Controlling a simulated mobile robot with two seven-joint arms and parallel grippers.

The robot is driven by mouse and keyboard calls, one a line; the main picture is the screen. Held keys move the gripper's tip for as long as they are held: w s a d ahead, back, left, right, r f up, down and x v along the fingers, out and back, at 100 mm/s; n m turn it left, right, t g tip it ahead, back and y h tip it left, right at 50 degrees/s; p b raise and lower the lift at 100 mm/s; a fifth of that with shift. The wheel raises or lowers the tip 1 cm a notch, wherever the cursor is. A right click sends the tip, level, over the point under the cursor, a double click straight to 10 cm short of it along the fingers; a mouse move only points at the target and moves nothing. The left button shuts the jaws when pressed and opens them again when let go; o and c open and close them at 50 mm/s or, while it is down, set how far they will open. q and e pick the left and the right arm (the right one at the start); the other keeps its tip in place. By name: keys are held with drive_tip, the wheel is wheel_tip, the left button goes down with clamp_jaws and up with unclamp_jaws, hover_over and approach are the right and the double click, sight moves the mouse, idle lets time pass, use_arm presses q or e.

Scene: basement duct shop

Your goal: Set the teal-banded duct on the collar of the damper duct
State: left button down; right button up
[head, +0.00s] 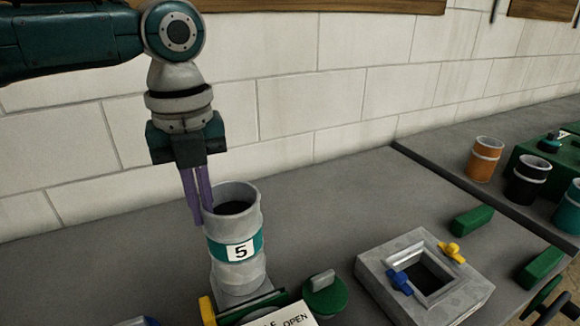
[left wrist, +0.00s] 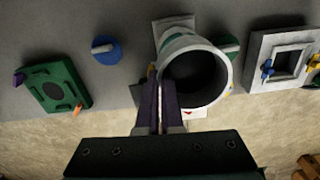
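The teal-banded duct (head: 237,271) is a grey ribbed tube with a white label "5". It stands about upright near the wall. My left gripper (head: 203,212) points down at its left rim, its purple fingers close together, apparently shut on the tube wall, one finger outside and one at the mouth. The left wrist view shows the open mouth of the duct (left wrist: 220,93) right beside the fingers (left wrist: 161,82). A grey piece (head: 228,298) shows under the duct, perhaps the damper duct; its collar is hidden and contact cannot be told. My right gripper is not in view.
A grey square frame (head: 380,268) with blue and yellow clips lies to the right. Green blocks (head: 472,221) and banded cans (head: 484,160) are farther right. The bench behind the duct is clear.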

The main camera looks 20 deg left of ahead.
use_arm(q)
drive_tip(key=shift+f, duration=0.4)
drive_tip(key=c, duration=1.3)
unclamp_jaws()
drive_tip(key=shift+c, duration=0.2)
wheel_tip(320, 180, up, 11)
drive_tip(key=p, duration=1.1)
